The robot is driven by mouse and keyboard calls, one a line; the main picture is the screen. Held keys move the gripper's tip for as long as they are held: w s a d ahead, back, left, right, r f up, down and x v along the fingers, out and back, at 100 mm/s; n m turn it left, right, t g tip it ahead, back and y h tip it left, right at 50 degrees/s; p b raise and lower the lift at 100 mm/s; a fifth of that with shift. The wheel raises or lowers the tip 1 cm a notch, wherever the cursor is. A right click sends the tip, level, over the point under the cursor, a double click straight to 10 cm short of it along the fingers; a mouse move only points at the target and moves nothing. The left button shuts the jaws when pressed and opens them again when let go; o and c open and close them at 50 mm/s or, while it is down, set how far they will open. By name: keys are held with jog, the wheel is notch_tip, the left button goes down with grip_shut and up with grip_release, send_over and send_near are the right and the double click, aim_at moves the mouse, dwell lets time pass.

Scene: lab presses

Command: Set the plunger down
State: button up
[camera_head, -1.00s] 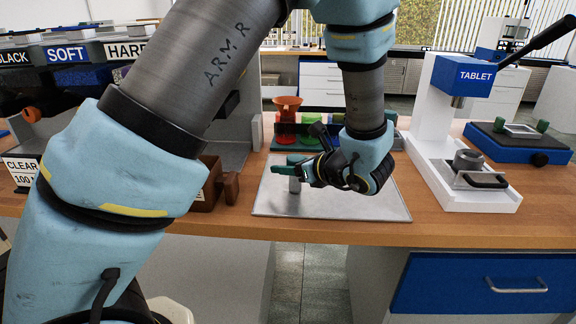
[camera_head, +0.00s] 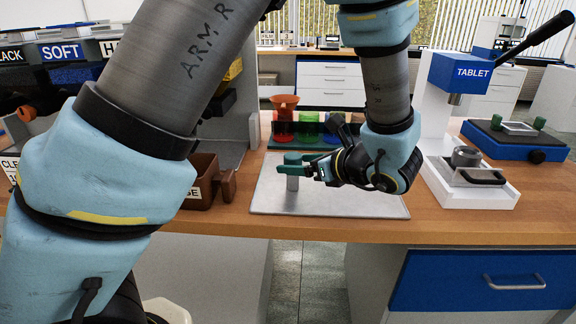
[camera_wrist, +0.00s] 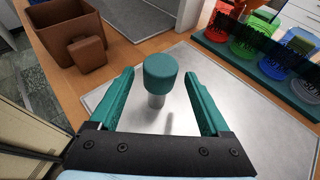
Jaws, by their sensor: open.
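The plunger (camera_wrist: 161,78) stands upright on the grey metal mat (camera_wrist: 188,117), with a green cap on top and a grey metal shaft below. In the head view the plunger (camera_head: 292,170) is at the left part of the mat (camera_head: 345,203). My gripper (camera_wrist: 160,82) is open, with one green finger on each side of the plunger and a gap showing at both sides. In the head view my gripper (camera_head: 300,168) is low over the mat, beside the plunger. The far finger is partly hidden there.
A brown box (camera_head: 205,185) stands left of the mat. Behind the mat is a rack (camera_head: 262,127) with several coloured containers and an orange funnel (camera_head: 285,104). The tablet press (camera_head: 462,160) stands to the right. The mat's right half is bare.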

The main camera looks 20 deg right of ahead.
jog(key=v, duration=0.7)
jog(key=shift+b, duration=0.3)
